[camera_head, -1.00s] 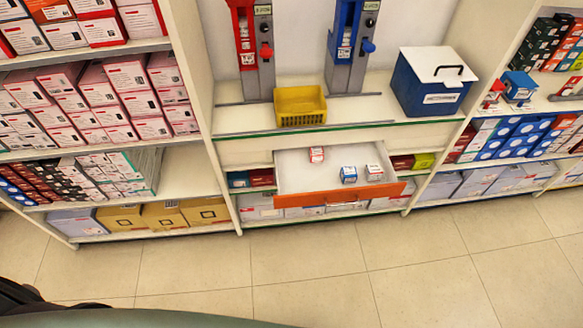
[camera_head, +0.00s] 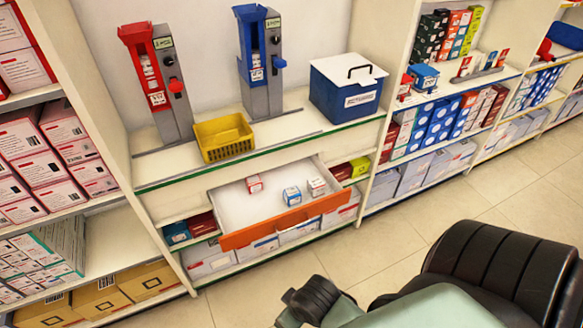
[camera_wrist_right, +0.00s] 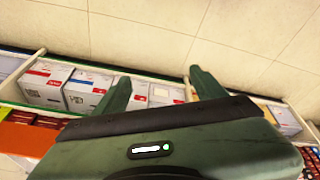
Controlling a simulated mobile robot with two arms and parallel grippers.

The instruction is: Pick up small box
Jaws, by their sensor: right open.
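Three small boxes sit in the open drawer (camera_head: 232,210), which has a white inside and an orange front. One is a red-and-white box (camera_head: 254,184), one a blue-and-white box (camera_head: 292,196), and one a pale box with reddish marks (camera_head: 317,186). My right gripper (camera_wrist_right: 160,76) is open, its two green fingers spread apart with nothing held. In the right wrist view, larger white boxes on a low shelf show behind the fingers, and the small boxes are not seen there. My left gripper is out of view.
Above the drawer, a shelf holds a yellow basket (camera_head: 224,137), a red dispenser (camera_head: 157,85), a blue dispenser (camera_head: 262,65) and a blue bin with white lid (camera_head: 347,92). Stocked shelves stand on both sides. The tiled floor (camera_head: 385,250) in front is clear. My own arm fills the lower right.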

